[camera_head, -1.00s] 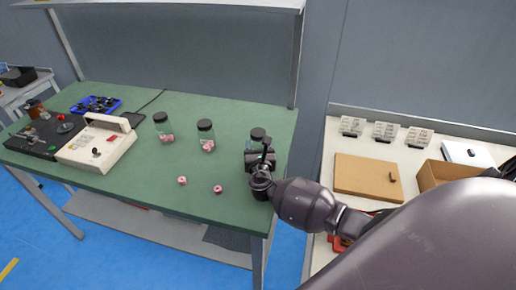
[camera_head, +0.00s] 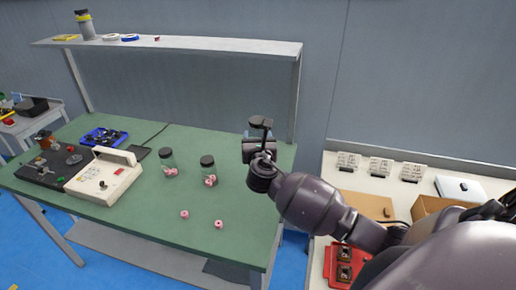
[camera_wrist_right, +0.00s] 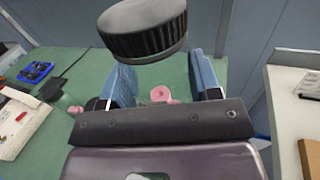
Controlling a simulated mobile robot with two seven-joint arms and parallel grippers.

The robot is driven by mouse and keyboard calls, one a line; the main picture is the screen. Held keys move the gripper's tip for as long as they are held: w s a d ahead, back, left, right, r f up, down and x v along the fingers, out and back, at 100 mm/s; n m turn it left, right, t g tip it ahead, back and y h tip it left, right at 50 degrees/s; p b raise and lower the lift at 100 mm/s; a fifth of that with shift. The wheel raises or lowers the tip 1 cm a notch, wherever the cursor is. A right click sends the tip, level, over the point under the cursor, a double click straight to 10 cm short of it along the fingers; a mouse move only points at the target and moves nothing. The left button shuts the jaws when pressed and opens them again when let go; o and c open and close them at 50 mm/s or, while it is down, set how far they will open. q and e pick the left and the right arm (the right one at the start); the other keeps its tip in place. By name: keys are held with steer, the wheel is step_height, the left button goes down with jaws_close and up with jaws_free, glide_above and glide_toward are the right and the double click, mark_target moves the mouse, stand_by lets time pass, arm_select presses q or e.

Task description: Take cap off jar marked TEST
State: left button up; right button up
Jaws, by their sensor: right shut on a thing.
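My right gripper (camera_head: 258,146) is shut on a clear jar (camera_wrist_right: 155,76), with one finger on each side of the glass. The jar is raised above the right end of the green table. Its black ribbed cap (camera_wrist_right: 142,29) is on top; the cap also shows above my gripper in the head view (camera_head: 261,123). Pink pieces (camera_wrist_right: 160,94) show through the glass. Two more black-capped jars, a left one (camera_head: 168,164) and a right one (camera_head: 208,174), stand upright on the table with pink pieces inside. No TEST marking is legible. My left gripper is not in view.
Two pink spools (camera_head: 185,215) lie loose on the green table (camera_head: 140,215). A shelf (camera_head: 180,44) spans above. A white bench (camera_head: 440,170) holds boxes at right.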

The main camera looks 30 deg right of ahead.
steer(key=shift+r, duration=0.6)
steer(key=o, duration=0.4)
steer(key=shift+c, duration=0.2)
steer(key=c, duration=0.7)
